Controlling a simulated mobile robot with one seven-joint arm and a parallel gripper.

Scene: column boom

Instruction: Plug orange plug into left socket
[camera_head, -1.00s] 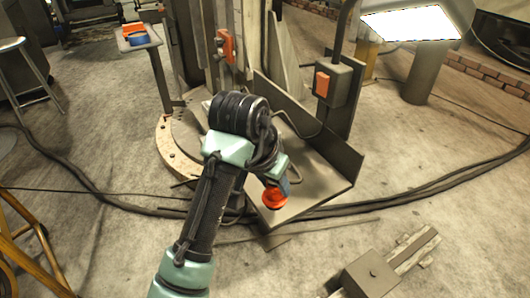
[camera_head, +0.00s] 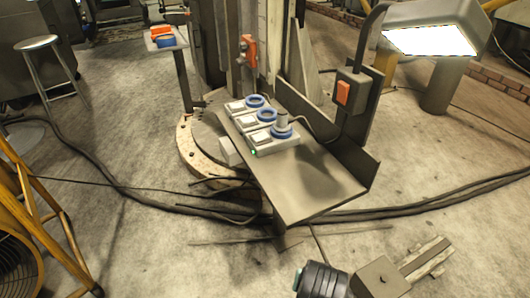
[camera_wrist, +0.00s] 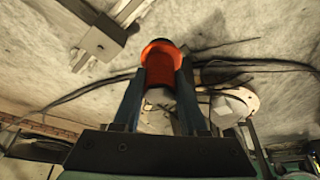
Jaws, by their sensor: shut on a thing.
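In the wrist view my gripper (camera_wrist: 160,80) is shut on the orange plug (camera_wrist: 159,62), which sits between the two blue-grey fingers with a dark round end outward. In the head view a white socket strip (camera_head: 258,134) with three blue-ringed sockets lies on the metal shelf. The left socket (camera_head: 255,101) is the farthest back and looks empty. The middle socket (camera_head: 267,115) also looks empty. A grey piece stands in the right socket (camera_head: 282,122). A small green light glows at the strip's near end.
The shelf (camera_head: 310,185) is bare in front of the strip, with an upright plate along its right side. An orange switch box (camera_head: 343,92) and cable stand behind. A small stand (camera_head: 165,42) holds orange and blue items. Cables cross the floor.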

